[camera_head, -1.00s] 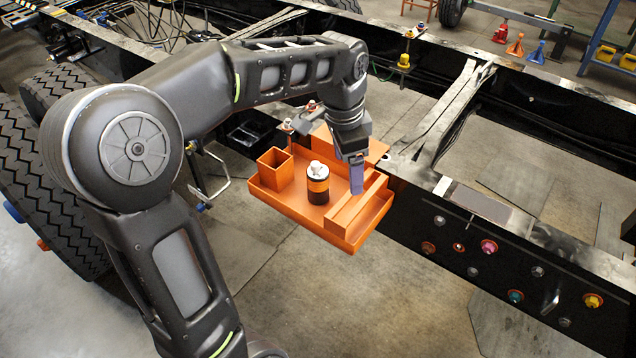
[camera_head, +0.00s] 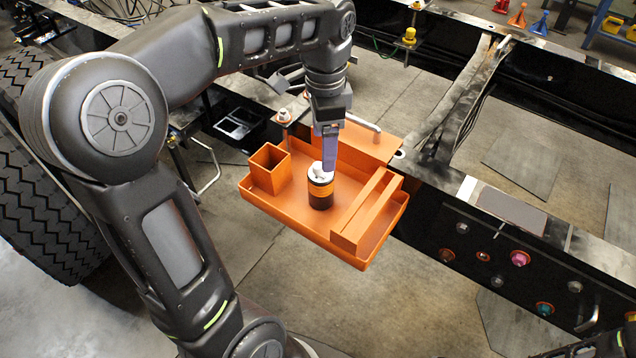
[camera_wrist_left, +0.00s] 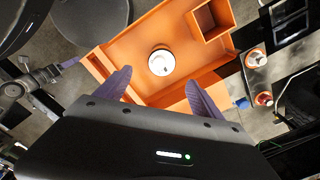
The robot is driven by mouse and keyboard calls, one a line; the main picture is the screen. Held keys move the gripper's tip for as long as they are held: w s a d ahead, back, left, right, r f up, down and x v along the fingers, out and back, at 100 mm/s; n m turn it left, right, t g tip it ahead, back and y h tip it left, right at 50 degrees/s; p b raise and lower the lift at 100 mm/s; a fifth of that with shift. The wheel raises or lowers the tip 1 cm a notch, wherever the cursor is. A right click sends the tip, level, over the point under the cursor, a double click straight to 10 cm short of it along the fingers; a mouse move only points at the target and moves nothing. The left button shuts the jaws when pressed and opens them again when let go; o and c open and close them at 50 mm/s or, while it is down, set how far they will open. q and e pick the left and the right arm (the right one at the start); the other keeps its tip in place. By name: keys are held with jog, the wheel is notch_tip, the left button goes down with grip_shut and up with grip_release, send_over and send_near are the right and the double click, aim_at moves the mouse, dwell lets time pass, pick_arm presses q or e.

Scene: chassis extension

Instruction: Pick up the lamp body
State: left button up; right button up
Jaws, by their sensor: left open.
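The lamp body (camera_head: 320,187), taken here to be the short black cylinder with an orange band and white top, stands upright in the orange tray (camera_head: 290,222). In the left wrist view, the white top of the lamp body (camera_wrist_left: 161,63) shows between and beyond the fingertips. My left gripper (camera_head: 328,160) points down just above and behind the lamp body. In the left wrist view my left gripper (camera_wrist_left: 160,84) has its fingers apart, with nothing held. What looks like my right gripper (camera_wrist_left: 66,63) shows small at the left; its jaws are unclear.
The tray has a square open box (camera_head: 270,168) at its left and a raised long bar (camera_head: 366,212) at its right, both close to the lamp body. The black chassis rail (camera_head: 470,225) runs behind and right. A large tyre (camera_head: 40,190) stands at left.

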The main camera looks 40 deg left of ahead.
aim_at(321, 187)
pick_arm(q)
jog(key=f+b, duration=0.2)
jog(key=f, duration=0.1)
jog(key=f+b, duration=0.1)
jog(key=shift+w+a+f, duration=0.25)
jog(key=shift+f+b, duration=0.4)
jog(key=shift+b, duration=0.15)
jog(key=shift+f, duration=1.25)
